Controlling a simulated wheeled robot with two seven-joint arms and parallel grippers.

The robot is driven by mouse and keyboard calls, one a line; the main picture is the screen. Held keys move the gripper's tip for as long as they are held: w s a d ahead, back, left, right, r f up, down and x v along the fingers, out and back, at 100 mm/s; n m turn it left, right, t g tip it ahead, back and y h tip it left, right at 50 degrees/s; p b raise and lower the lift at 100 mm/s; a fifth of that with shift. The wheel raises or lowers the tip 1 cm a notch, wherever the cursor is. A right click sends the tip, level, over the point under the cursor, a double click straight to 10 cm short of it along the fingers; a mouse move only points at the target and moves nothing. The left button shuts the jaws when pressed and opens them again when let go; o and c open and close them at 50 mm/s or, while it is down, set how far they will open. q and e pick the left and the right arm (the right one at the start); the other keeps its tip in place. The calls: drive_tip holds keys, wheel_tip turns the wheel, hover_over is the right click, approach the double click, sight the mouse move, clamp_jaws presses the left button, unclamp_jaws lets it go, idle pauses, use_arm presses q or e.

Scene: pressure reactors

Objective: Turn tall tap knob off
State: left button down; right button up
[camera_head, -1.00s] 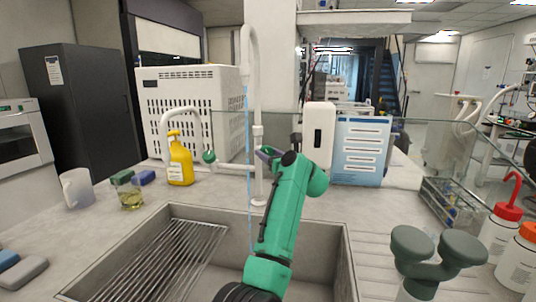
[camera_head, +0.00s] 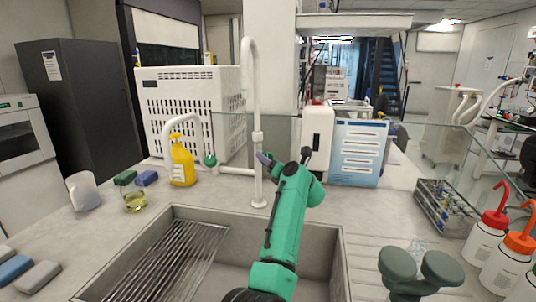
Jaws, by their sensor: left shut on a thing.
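The tall white tap (camera_head: 250,90) rises behind the sink (camera_head: 330,285), its hooked spout at the top. No water stream shows under the spout. My left gripper (camera_head: 266,161) is at the end of my green arm, beside the lower part of the tall tap's post, to its right. It is shut on the tall tap knob, which is mostly hidden by the gripper; a small purple part shows at the tip. My right gripper is not in view.
A shorter white tap (camera_head: 184,118) with a green knob (camera_head: 210,160) stands to the left, beside a yellow bottle (camera_head: 181,163). A grey-green two-headed fixture (camera_head: 420,268) and wash bottles (camera_head: 487,235) stand at right.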

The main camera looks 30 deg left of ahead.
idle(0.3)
use_arm(q)
drive_tip(key=shift+c, duration=1.3)
unclamp_jaws()
drive_tip(key=shift+a+f, duration=0.1)
drive_tip(key=shift+a, duration=0.05)
